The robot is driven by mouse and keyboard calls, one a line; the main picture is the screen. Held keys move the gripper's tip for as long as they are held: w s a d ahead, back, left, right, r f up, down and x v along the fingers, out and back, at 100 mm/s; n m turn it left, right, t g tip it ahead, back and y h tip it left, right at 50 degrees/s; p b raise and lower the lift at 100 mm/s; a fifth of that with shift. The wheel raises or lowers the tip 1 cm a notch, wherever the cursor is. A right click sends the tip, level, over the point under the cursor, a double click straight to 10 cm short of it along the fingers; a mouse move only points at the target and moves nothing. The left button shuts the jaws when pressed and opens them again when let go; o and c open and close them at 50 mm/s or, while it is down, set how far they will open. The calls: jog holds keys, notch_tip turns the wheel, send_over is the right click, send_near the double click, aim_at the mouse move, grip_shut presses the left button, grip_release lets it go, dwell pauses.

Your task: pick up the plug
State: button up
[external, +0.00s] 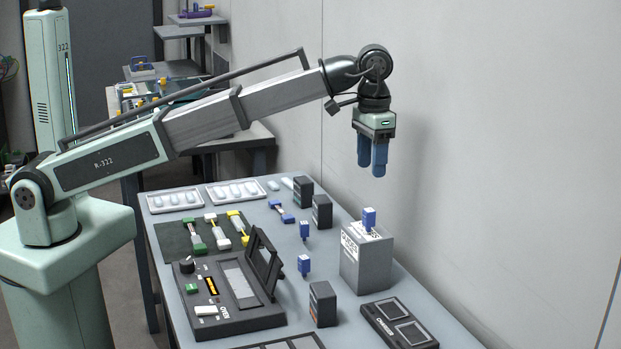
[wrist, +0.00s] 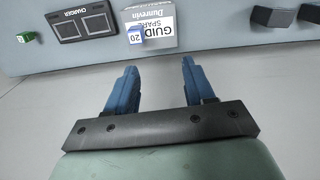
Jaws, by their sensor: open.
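Several small blue plug-like pieces stand on the workbench, and I cannot tell which is meant. One blue plug (external: 369,218) stands on top of a grey box (external: 366,264); in the wrist view this plug (wrist: 135,37) carries a "20" label, at the edge of the labelled box (wrist: 165,12). Two other blue pieces (external: 304,230) (external: 304,265) stand on the bench left of the box. My gripper (external: 371,168) points down with blue fingers apart and empty, appearing above the box plug. In the wrist view my fingers (wrist: 159,66) have nothing between them.
Dark upright blocks (external: 322,211) stand behind the box, another (external: 323,304) in front. A charger (external: 400,323) lies at the front right. A wall runs along the right.

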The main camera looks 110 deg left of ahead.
jog(key=s+a+f+n, duration=0.1)
jog(key=s+a+f, duration=0.1)
jog(key=s+a, duration=0.3)
jog(key=m, duration=2.1)
send_over(304, 223)
notch_tip(304, 223, down, 8)
jog(key=f, duration=0.8)
jog(key=shift+s+f, duration=0.2)
jog(key=shift+f, duration=0.1)
jog(key=shift+w+f, duration=0.2)
jog(key=shift+f, duration=2.6)
